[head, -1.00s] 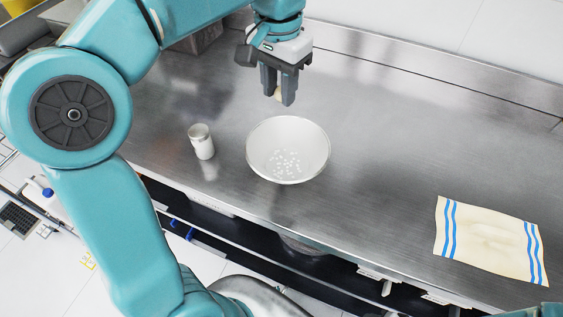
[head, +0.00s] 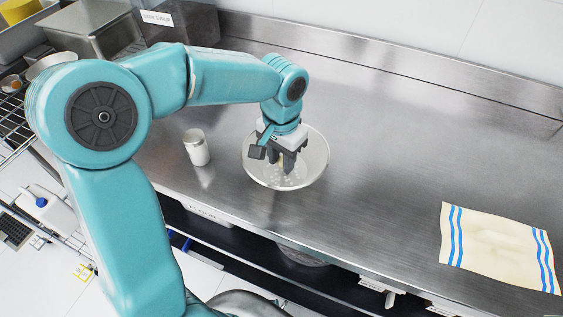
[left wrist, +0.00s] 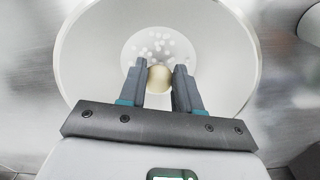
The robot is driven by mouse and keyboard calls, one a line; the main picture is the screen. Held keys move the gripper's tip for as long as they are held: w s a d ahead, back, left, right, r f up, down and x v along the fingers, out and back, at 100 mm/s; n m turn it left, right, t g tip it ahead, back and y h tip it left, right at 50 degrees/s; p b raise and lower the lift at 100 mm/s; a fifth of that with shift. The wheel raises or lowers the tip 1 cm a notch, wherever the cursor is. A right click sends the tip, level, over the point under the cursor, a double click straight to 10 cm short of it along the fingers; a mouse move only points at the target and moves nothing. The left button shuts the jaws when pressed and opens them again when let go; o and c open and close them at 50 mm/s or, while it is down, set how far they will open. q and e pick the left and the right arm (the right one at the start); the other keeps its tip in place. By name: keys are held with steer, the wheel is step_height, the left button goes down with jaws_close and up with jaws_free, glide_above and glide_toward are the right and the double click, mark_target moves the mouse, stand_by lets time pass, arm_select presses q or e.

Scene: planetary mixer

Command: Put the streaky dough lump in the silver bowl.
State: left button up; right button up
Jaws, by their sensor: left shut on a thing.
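The silver bowl (head: 318,160) stands on the steel counter, with small white bits scattered on its bottom. It fills much of the left wrist view (left wrist: 84,60). My left gripper (head: 283,170) points down inside the bowl's opening in the head view. It is shut on a pale, rounded dough lump (left wrist: 159,79), which sits between the fingertips over the bowl's bottom. Any streaks on the lump are too small to tell. Whether the lump touches the bowl cannot be told. My right gripper is not in view.
A cream cloth with blue stripes (head: 497,248) lies at the right front. A dark bin (head: 180,22) and metal containers stand at the back left. The counter between bowl and cloth is clear.

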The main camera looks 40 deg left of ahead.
arm_select(q)
steer(key=shift+f, duration=0.95)
steer(key=shift+r, duration=0.1)
steer(key=shift+f, duration=0.25)
steer(key=o, duration=1)
steer(key=shift+r, duration=0.1)
steer(key=shift+r, duration=0.1)
